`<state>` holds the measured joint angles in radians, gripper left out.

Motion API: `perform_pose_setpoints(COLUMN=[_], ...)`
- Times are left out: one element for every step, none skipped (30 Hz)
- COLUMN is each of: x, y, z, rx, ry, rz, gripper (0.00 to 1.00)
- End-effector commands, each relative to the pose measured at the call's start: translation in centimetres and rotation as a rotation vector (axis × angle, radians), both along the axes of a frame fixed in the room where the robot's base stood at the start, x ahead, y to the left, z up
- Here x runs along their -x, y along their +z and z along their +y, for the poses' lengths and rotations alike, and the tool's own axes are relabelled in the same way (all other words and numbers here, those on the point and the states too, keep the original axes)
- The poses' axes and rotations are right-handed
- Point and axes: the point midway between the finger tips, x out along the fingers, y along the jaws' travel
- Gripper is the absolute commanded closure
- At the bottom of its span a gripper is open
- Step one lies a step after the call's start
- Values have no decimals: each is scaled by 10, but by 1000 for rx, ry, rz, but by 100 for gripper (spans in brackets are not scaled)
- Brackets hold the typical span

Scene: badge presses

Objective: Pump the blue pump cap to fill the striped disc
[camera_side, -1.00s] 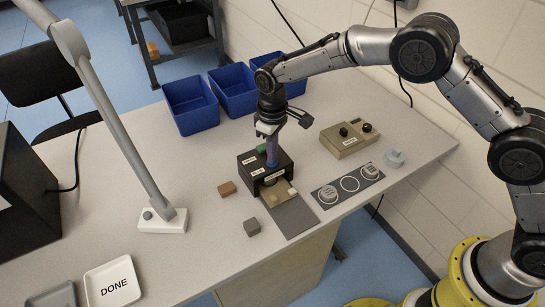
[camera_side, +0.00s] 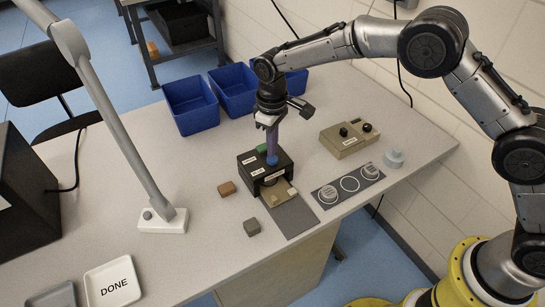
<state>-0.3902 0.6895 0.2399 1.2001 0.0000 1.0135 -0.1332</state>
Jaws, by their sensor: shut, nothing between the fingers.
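The black press box (camera_side: 252,178) stands mid-table with white labels on its front. The blue pump cap (camera_side: 272,161) shows on its top. My gripper (camera_side: 272,153) is shut and empty, pointing down with its purplish fingertips directly over the cap. I cannot tell whether they touch it. A tan slide (camera_side: 278,190) with a small pale block sticks out of the press front. A dark mat (camera_side: 338,197) at the right holds round pieces (camera_side: 328,193) in its ring spots; they are too small to tell for sure which is the striped disc.
Blue bins (camera_side: 193,108) stand behind the press. A beige control box (camera_side: 347,138) and a grey knob-like piece (camera_side: 394,158) are to the right. A lamp base (camera_side: 163,222) and DONE tray (camera_side: 112,283) are left.

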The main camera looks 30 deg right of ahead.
Motion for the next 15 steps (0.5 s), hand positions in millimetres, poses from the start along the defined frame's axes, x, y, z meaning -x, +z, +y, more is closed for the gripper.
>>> perform_pose_setpoints(x=[-1,-1,-1,-1,-1,-1,-1,-1,-1,-1,-1,0,0,0,-1], y=[4,6,9,11,13,15,17,19,22,23,25,28,30,31,34], z=[0,0,0,0,0,0,0,0,0,0,0,0,0,0,0], rx=[-1,-1,-1,-1,-2,-1,-1,-1,-1,-1,-1,-1,-1,-1,-1], ry=[0,0,0,0,0,0,0,0,0,0,0,0,0,0,0], rz=[-2,-3,-3,-4,-3,-3,-3,-3,-3,-3,-3,-2,-2,-2,-3], gripper=[100,100,100,100,100,100,100,100,100,100,100,100,100,100,100])
